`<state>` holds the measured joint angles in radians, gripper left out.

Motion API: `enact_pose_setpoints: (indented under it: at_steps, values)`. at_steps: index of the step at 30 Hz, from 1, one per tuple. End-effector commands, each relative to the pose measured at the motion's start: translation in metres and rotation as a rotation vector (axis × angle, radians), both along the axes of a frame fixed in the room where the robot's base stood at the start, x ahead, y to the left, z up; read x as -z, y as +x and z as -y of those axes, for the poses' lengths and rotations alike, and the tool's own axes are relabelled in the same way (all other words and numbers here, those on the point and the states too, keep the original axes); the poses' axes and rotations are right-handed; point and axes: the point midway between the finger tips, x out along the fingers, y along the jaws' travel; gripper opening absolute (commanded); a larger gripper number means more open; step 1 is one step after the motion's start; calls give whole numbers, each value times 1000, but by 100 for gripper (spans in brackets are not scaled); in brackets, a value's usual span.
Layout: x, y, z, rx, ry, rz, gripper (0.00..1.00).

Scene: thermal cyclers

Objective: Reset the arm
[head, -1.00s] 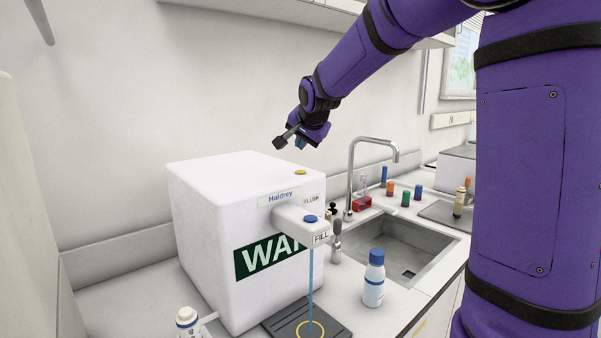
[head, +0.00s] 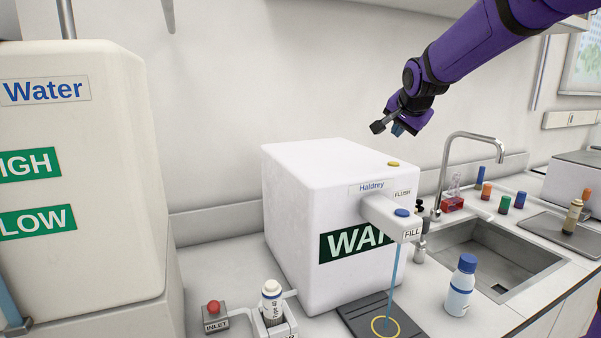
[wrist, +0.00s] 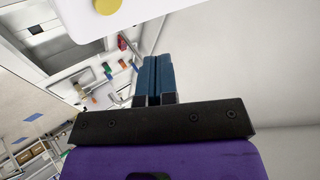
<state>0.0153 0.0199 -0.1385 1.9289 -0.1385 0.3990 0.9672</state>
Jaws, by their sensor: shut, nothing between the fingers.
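My purple arm reaches in from the upper right in the head view. My gripper (head: 398,130) hangs in the air above the back right of the white Haldrey dispenser (head: 300,200), apart from it. In the wrist view the two blue fingers (wrist: 152,78) lie side by side, shut, with nothing between them. The dispenser has a yellow flush button (head: 394,164) on top and a blue fill button (head: 402,212) on its spout. A thin blue stream runs from the spout to the dark tray (head: 358,315) with a yellow ring.
A large cream water tank (head: 90,160) stands at left. A red-knobbed inlet valve (head: 214,310) and a white cartridge (head: 271,305) stand in front. A blue-capped bottle (head: 460,288) stands beside the sink (head: 500,255) and tap (head: 470,135). Air around my gripper is free.

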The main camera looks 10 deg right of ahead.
Motion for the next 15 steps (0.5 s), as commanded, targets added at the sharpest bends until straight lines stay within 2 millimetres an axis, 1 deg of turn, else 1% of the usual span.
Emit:
enact_pose_setpoints:
  at_steps: [2,5,8,9,14,15]
  values:
    - [-2,-7,-2,-12,-6,-7,0]
    - [-6,-30,-10,-54,-29,-30,0]
    - [-10,-66,-21,-124,-67,-70,0]
    - [-11,-83,-26,-159,-85,-87,0]
    - [-7,-151,-46,-306,-161,-161,0]
    - [-5,-168,-51,-343,-180,-178,0]
